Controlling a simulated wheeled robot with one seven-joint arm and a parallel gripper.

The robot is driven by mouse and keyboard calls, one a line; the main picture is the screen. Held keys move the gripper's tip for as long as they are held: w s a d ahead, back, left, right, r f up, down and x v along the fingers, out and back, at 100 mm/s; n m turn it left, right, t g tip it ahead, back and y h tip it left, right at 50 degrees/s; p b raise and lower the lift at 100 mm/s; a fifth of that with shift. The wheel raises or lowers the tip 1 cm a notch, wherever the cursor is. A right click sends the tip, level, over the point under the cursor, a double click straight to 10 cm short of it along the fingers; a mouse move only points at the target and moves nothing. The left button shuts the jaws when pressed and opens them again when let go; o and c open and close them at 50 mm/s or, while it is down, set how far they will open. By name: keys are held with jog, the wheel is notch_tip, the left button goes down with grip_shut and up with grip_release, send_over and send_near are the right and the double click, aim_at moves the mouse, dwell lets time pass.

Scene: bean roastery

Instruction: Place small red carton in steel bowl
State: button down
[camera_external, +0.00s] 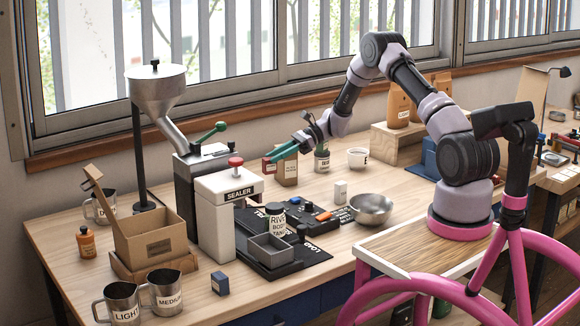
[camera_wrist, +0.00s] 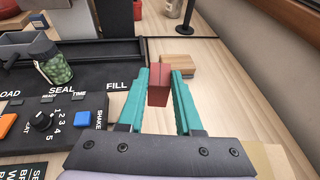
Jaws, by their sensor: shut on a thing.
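The small red carton (camera_wrist: 158,86) is between the teal fingers of my gripper (camera_wrist: 160,90) in the wrist view. My gripper is shut on it. The steel bowl (camera_external: 371,209) stands upright on the table, to the right of and nearer than my gripper. Its visible inside looks empty. The bowl is not in the wrist view.
The white sealer (camera_external: 228,215) and black station (camera_external: 285,250) lie to the left and front.

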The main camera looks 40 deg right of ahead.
jog(key=shift+r, duration=0.5)
notch_tip(320, 180, up, 8)
jog(key=r, duration=0.1)
jog(key=s+d+f+m+h, duration=0.1)
jog(key=s+f+m+h, duration=0.1)
jog(key=s+f+h, duration=0.3)
jog(key=s+d+f+m+h, duration=0.1)
jog(key=s+f+m+h, duration=0.2)
jog(key=s, duration=0.5)
jog(key=s+d+r+m+g+h, duration=0.3)
jog(key=s+d+r+m, duration=0.15)
jog(key=s, duration=0.35)
jog(key=s+d+r+m+g+h, duration=0.35)
jog(key=s+d+m, duration=0.2)
jog(key=s, duration=0.25)
jog(key=shift+m+y, duration=0.35)
jog(key=shift+m, duration=0.05)
jog(key=shift+w+a+f, duration=0.1)
jog(key=shift+f, duration=3.85)
jog(key=shift+w+a+f, duration=0.1)
jog(key=shift+f, duration=3.85)
